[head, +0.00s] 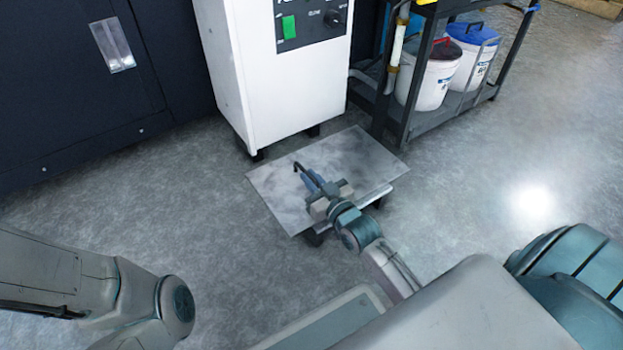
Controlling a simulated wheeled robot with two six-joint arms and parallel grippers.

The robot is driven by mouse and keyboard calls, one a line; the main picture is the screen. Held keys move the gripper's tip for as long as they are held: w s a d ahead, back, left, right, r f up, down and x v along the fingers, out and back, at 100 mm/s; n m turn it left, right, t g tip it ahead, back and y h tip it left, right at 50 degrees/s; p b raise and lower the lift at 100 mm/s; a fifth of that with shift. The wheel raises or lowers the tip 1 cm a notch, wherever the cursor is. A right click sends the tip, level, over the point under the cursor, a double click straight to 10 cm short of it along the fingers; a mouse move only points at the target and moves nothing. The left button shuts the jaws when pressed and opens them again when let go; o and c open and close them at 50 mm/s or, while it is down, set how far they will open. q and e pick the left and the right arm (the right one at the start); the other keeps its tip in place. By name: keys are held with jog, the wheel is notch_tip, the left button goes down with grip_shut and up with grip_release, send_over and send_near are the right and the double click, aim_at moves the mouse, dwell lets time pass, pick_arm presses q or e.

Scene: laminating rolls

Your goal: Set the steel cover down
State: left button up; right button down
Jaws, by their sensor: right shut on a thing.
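The steel cover (362,162) is a flat grey sheet with a dark handle (299,167) on its top. It lies roughly level, low over the floor in front of the white cabinet. My right gripper (314,182) is over the middle of the cover, shut on its handle. Part of a low support with dark feet (313,238) shows under the cover's near edge. I cannot tell whether the cover touches it. My left arm shows at the lower left, but its gripper is out of view.
The white cabinet (225,65) with a control panel stands just behind the cover. A dark rack (378,122) at the upper right holds a red-lidded bucket (437,82) and a blue-lidded bucket (473,65). The grey floor is clear to the left and right.

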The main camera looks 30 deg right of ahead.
jog(key=shift+f+b, duration=0.4)
dwell(0.3)
jog(key=c, duration=1.4)
grip_release()
jog(key=shift+r, duration=0.1)
